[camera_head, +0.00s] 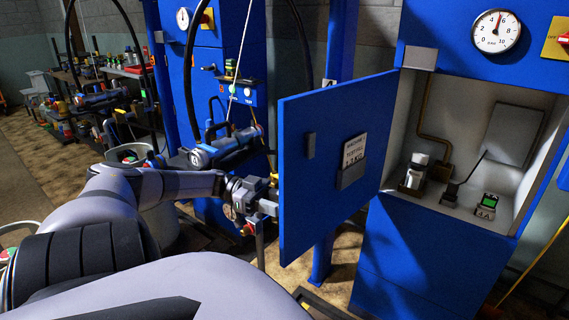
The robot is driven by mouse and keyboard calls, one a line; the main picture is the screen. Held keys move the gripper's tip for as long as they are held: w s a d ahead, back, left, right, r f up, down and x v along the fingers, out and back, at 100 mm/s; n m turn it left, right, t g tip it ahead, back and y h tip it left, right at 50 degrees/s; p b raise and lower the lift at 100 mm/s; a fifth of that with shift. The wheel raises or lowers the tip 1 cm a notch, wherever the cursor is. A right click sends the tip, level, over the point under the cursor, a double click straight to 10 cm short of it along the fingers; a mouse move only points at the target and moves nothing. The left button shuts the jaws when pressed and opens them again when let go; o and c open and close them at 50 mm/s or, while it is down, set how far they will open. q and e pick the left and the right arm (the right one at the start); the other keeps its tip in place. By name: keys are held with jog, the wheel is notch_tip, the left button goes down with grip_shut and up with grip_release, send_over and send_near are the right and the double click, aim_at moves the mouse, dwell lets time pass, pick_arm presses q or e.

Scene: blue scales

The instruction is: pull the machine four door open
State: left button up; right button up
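The blue machine (430,255) stands at the right with its lit inner compartment (490,125) exposed. Its blue door (325,215) is swung open to the left, with a small dark latch block and a paper sign in a holder on the face toward me. Inside are a jar on a small stand (416,173) and a small device with a green screen (487,206). My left gripper (268,204) is at the door's free left edge. Its fingertips are partly hidden there, so I cannot tell whether they touch or grip it. My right gripper is not in view.
A round dial (496,31) sits above the compartment. Another blue machine (215,80) with hoses stands behind my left arm. A cluttered bench (110,75) is at the back left. A blue post (322,258) stands behind the door. Bare floor (30,150) shows at the left.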

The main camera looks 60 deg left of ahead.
pick_arm(q)
jog(key=b+v, duration=0.1)
jog(key=v, duration=0.5)
jog(key=shift+a, duration=0.2)
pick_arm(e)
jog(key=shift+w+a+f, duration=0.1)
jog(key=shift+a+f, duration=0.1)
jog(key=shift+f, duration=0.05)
pick_arm(q)
jog(key=shift+s, duration=0.25)
